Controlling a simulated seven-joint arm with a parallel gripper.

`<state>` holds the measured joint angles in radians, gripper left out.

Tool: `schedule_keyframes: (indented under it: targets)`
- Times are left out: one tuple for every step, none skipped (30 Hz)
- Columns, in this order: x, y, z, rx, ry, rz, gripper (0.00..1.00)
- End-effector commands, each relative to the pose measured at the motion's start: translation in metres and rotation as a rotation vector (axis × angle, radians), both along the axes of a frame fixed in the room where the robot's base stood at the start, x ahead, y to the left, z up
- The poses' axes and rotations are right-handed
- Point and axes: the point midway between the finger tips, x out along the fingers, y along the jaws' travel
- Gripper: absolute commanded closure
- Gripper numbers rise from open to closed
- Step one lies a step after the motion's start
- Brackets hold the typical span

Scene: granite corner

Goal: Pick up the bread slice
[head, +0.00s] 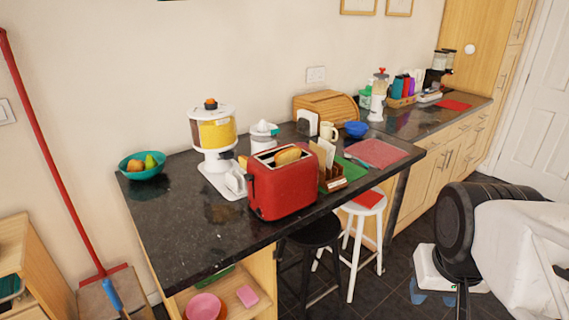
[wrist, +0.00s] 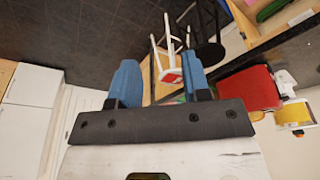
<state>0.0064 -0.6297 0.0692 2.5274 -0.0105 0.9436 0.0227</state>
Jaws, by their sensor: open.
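The bread slice (head: 288,155) is golden brown and sticks up from a slot of the red toaster (head: 283,190) on the dark granite counter in the head view. Its lower part is hidden inside the toaster. My gripper (head: 432,297) is at the lower right, over the floor in front of the counter, well apart from the toaster and the bread. In the wrist view my gripper (wrist: 160,82) shows two blue fingers spread apart with nothing held between them. The toaster (wrist: 245,90) shows at the right there; I cannot make out the bread in that view.
A juice dispenser (head: 214,135) stands left of the toaster. A rack with upright flat pieces (head: 326,153) stands close on its right, on a green board (head: 350,170). A black stool (head: 316,232) and a white stool (head: 365,208) stand before the counter. The counter's front left (head: 185,245) is clear.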

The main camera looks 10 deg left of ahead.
Motion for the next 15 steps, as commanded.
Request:
schedule_keyframes:
  targets:
    - [0.003, 0.001, 0.002, 0.001, 0.002, -0.003, 0.56]
    - [0.005, 0.001, 0.003, 0.003, 0.002, -0.007, 0.56]
    - [0.009, 0.002, 0.005, 0.004, 0.004, -0.011, 0.56]
    - [0.012, 0.003, 0.007, 0.006, 0.006, -0.016, 0.56]
    - [0.015, 0.004, 0.009, 0.008, 0.009, -0.021, 0.56]
    - [0.022, 0.005, 0.013, 0.01, 0.012, -0.03, 0.56]
    - [0.027, 0.007, 0.016, 0.013, 0.014, -0.036, 0.56]
    - [0.032, 0.008, 0.018, 0.016, 0.016, -0.044, 0.56]
    - [0.04, 0.01, 0.023, 0.02, 0.019, -0.056, 0.56]
    - [0.046, 0.012, 0.026, 0.022, 0.023, -0.066, 0.56]
    - [0.053, 0.014, 0.029, 0.026, 0.026, -0.076, 0.56]
    - [0.062, 0.017, 0.034, 0.029, 0.032, -0.09, 0.56]
    - [0.07, 0.019, 0.037, 0.033, 0.036, -0.101, 0.56]
    - [0.077, 0.021, 0.041, 0.036, 0.039, -0.112, 0.56]
    - [0.087, 0.024, 0.046, 0.04, 0.044, -0.128, 0.56]
